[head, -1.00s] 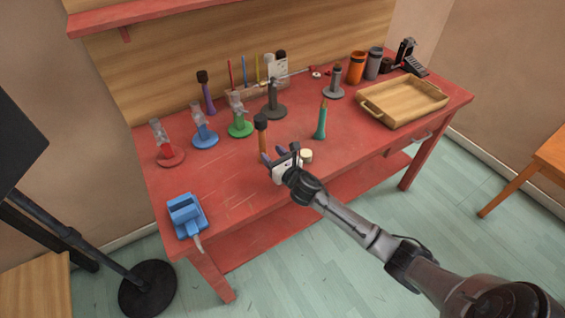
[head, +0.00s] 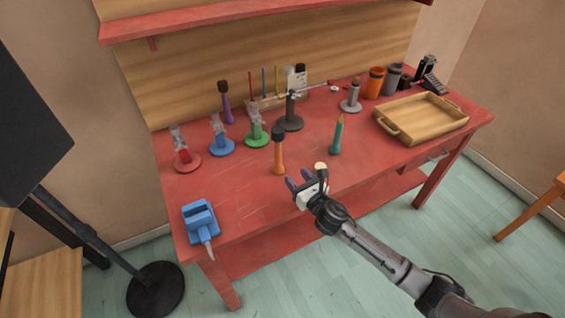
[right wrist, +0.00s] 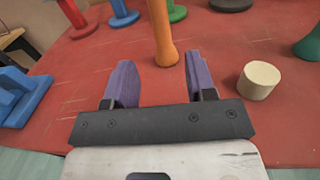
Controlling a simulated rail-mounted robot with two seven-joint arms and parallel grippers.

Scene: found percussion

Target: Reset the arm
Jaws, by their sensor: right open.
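My right gripper (head: 297,184) is open and empty over the front edge of the red table. Its two purple fingers also show in the right wrist view (right wrist: 160,82), spread apart with nothing between them. An orange-handled mallet with a dark head (head: 279,155) stands upright on the table just beyond the fingertips, apart from them. Its orange handle (right wrist: 161,35) shows ahead of the fingers in the right wrist view. My left gripper is not in view.
A small cream cylinder (right wrist: 259,80) is right of the fingers. A blue block-like device (head: 200,220) sits at the table's front left. Red (head: 187,160), blue (head: 221,146) and green (head: 257,137) stands are behind. A green-handled tool (head: 337,136) and wooden tray (head: 392,133) are right.

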